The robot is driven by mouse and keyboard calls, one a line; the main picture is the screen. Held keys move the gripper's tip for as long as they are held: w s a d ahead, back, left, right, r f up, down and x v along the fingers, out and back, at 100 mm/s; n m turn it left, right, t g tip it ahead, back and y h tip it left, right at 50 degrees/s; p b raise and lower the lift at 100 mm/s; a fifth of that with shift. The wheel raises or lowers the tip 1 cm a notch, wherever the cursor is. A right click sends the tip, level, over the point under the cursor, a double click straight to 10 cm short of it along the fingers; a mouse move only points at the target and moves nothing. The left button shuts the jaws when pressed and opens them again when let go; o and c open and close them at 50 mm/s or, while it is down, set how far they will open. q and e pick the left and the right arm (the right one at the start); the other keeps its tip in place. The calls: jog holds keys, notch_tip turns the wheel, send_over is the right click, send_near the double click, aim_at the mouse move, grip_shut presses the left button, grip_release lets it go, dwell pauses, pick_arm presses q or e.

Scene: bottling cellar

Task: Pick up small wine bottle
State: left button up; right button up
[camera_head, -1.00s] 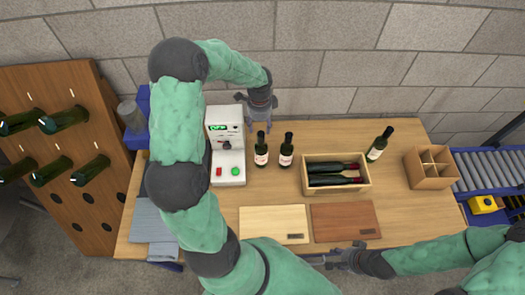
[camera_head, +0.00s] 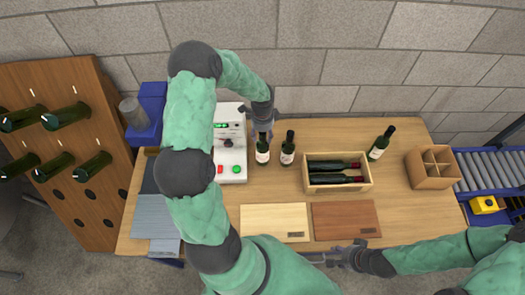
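Two dark green wine bottles with white labels stand upright side by side mid-table: a left one (camera_head: 262,153) and a right one (camera_head: 287,153). A third bottle (camera_head: 378,148) stands further right; which one is meant by small is not clear. My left gripper (camera_head: 263,131) points down at the neck of the left bottle and hides its top. Whether its fingers are apart or touch the neck cannot be made out. My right gripper (camera_head: 335,258) is low at the table's front edge, away from the bottles; its finger opening is too small to judge.
A white machine (camera_head: 232,165) with red and green buttons stands just left of the bottles. A wooden crate (camera_head: 337,188) with lying bottles is to the right. A divided box (camera_head: 432,168) is further right. Light (camera_head: 273,223) and brown boards (camera_head: 346,221) lie in front.

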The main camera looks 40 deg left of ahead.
pick_arm(q)
grip_shut()
jog(key=shift+w, duration=0.1)
